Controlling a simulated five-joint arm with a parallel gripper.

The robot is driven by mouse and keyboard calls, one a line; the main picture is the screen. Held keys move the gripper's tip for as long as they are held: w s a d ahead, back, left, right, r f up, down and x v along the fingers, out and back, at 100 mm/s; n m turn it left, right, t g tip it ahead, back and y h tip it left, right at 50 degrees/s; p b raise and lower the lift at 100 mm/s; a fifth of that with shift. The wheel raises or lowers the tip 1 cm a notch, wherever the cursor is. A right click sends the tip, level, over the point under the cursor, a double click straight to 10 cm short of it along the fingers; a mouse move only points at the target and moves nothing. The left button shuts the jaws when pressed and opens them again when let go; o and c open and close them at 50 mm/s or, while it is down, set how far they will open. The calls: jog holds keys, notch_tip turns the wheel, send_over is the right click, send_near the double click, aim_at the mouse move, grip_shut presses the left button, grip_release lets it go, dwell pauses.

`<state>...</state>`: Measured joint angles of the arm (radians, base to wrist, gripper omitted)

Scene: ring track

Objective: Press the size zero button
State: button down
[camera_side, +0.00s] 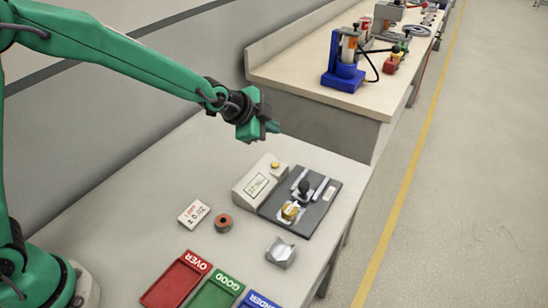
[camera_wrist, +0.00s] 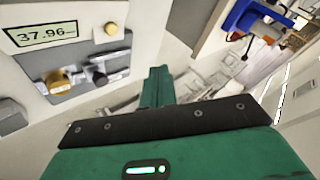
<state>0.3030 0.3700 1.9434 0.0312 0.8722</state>
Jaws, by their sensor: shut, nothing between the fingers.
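A round yellow button (camera_side: 275,165) sits on top of a pale display unit (camera_side: 246,192) at the back of the bench. In the wrist view the button (camera_wrist: 111,29) is at the upper left, beside a screen (camera_wrist: 40,35) reading 37.96. No label on the button is legible. My gripper (camera_side: 272,127) is shut and empty, in the air above and beyond the display unit, apart from the button. In the wrist view its green fingers (camera_wrist: 157,78) are together, to the right of and below the button.
A dark plate (camera_side: 325,200) beside the display unit carries a black knob and a brass-coloured part (camera_side: 291,211). A copper ring (camera_side: 224,222), a limit card (camera_side: 194,213) and a grey block (camera_side: 281,252) lie nearer. Red (camera_side: 172,285), green (camera_side: 212,296) and blue trays stand in front.

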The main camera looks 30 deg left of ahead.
jog(key=shift+f, duration=4.15)
jog(key=shift+d+f, duration=0.15)
jog(key=shift+f, duration=0.85)
jog(key=shift+r, duration=0.95)
jog(key=shift+r, duration=0.15)
jog(key=shift+r, duration=2.4)
jog(key=shift+s, duration=0.1)
